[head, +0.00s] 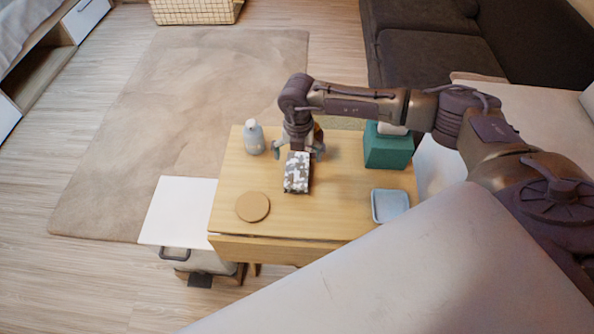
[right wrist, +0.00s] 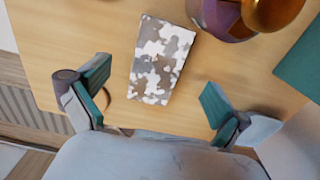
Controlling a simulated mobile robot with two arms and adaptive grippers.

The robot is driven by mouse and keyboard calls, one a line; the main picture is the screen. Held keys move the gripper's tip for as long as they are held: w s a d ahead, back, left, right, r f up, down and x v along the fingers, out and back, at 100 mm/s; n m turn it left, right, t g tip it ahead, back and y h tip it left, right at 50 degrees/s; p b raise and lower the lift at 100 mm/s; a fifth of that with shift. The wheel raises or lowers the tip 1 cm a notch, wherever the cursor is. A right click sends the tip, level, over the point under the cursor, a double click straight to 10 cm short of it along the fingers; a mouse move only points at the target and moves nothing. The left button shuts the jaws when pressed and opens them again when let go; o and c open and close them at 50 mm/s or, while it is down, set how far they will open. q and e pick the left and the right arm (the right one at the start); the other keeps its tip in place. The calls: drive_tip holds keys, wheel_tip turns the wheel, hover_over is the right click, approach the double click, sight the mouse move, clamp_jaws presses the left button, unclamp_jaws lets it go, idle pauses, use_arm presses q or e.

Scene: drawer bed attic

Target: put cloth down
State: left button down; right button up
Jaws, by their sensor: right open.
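The cloth (head: 297,181) is a folded, grey-and-white patterned piece lying on the wooden table (head: 330,205), near its middle. In the right wrist view the cloth (right wrist: 162,60) lies flat, ahead of and between the fingers, with clear space on both sides. My right gripper (head: 298,152) is over the table at the cloth's far end. It also shows in the right wrist view (right wrist: 154,88), open and with nothing between its teal finger pads. The arm partly hides the area behind the cloth. My left gripper is not in view.
A pale bottle (head: 254,139) stands left of the gripper. A teal box (head: 387,150) stands right. A round coaster (head: 253,207) and light blue dish (head: 390,206) lie nearer. A purple and gold object (right wrist: 240,14) is close to the cloth. A dark sofa (head: 430,60) stands behind.

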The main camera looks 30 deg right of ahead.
sight(298, 165)
wheel_tip(298, 165, down, 5)
drive_tip(key=shift+w+f, duration=0.1)
drive_tip(key=shift+w, duration=0.05)
drive_tip(key=c, duration=1.3)
drive_tip(key=shift+c, duration=0.2)
drive_tip(key=shift+r, duration=0.25)
